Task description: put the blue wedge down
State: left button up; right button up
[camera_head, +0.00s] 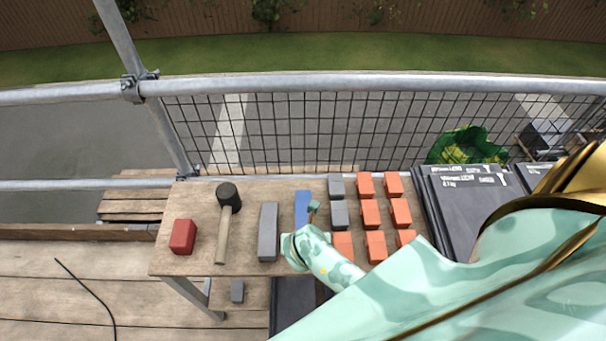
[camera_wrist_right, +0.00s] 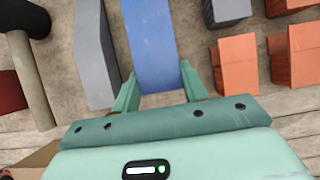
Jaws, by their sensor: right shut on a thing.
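The blue wedge (camera_head: 302,200) is at the middle of the wooden table, between a long grey block (camera_head: 268,231) and a column of short grey blocks (camera_head: 339,214). My right gripper (camera_head: 305,222) reaches in from the lower right and is shut on the near part of the wedge. In the right wrist view the blue wedge (camera_wrist_right: 150,40) extends away between the two fingers of the gripper (camera_wrist_right: 158,88). I cannot tell whether its underside touches the table. My left gripper is not in view.
Left on the table (camera_head: 200,205) are a red block (camera_head: 183,236) and a mallet (camera_head: 224,230). A mesh railing (camera_head: 300,130) runs behind. Bare tabletop shows between mallet and grey block.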

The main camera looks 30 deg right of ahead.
jog(key=shift+w+d+f+b, duration=0.1)
jog(key=shift+w+f+b, duration=0.15)
jog(key=shift+f+b, duration=0.1)
notch_tip(320, 180, down, 4)
jog(key=b, duration=0.3)
jog(key=shift+w+r, duration=0.1)
jog(key=shift+r, duration=0.35)
jog(key=o, duration=1.4)
jog(key=p+v, duration=0.4)
jog(key=v, duration=0.8)
